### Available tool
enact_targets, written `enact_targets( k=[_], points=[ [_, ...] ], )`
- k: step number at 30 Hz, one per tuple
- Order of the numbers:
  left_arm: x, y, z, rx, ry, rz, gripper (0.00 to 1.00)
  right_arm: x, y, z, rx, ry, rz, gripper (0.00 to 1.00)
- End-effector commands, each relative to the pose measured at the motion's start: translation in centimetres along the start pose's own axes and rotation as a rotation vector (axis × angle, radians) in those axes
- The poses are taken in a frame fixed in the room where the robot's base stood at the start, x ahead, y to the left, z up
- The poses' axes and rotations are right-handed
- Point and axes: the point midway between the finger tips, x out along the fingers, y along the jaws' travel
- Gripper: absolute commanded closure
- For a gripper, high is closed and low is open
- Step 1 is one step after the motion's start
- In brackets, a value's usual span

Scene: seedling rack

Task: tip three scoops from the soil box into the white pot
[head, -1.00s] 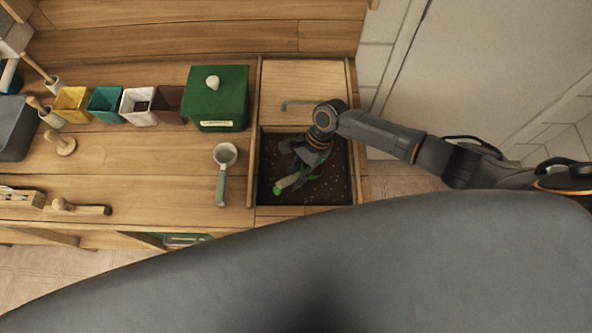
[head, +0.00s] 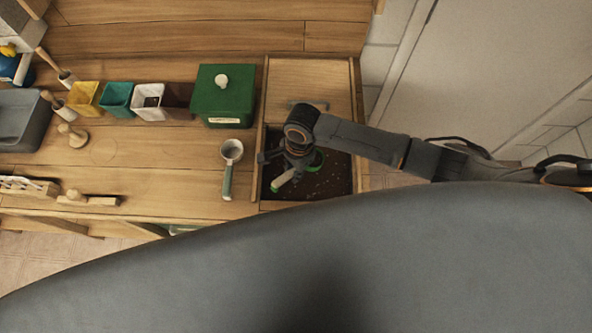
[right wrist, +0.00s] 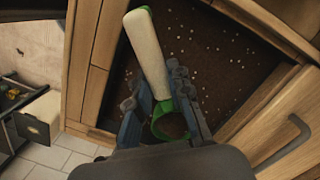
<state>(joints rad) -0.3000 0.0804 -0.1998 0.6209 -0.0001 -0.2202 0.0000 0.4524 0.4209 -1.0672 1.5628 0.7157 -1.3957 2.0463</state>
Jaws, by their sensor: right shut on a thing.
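The soil box (head: 343,186) is a wooden bin with dark soil and pale specks, at the right of the bench. My right gripper (head: 288,170) is over its left part, shut on a green scoop (head: 284,180) with a cream handle. In the right wrist view the fingers (right wrist: 163,95) are around the scoop (right wrist: 147,45), and its green cup (right wrist: 170,126) shows dark soil inside. The white pot (head: 148,114) stands in a row of pots and has some dark soil in it. My left gripper is not in view.
A lidded green box (head: 225,108) stands between the white pot and the soil box. A grey-cupped scoop (head: 229,170) lies left of the soil box. Yellow (head: 86,99), teal (head: 117,99) and brown (head: 177,111) pots flank the white pot.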

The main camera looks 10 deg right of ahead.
Motion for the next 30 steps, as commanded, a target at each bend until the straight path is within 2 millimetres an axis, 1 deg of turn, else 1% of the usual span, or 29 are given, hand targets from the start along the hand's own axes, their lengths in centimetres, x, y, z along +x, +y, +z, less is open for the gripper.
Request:
enact_targets(
  k=[1, 9, 15, 21, 30],
  points=[
    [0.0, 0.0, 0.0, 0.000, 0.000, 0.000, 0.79, -0.5, -0.1, 0.3, -0.001, 0.015, -0.005, 1.00],
    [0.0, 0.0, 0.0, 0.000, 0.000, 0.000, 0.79, -2.6, -0.1, 1.4, 0.000, 0.081, -0.006, 1.00],
    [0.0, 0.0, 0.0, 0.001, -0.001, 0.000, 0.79, -3.8, -0.1, 2.0, 0.000, 0.118, -0.004, 1.00],
    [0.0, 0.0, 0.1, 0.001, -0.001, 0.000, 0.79, -4.4, -0.1, 2.3, 0.003, 0.137, -0.004, 1.00],
    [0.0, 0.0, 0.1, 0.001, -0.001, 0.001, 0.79, -4.5, 0.0, 2.3, 0.003, 0.140, -0.003, 1.00]
  ],
)
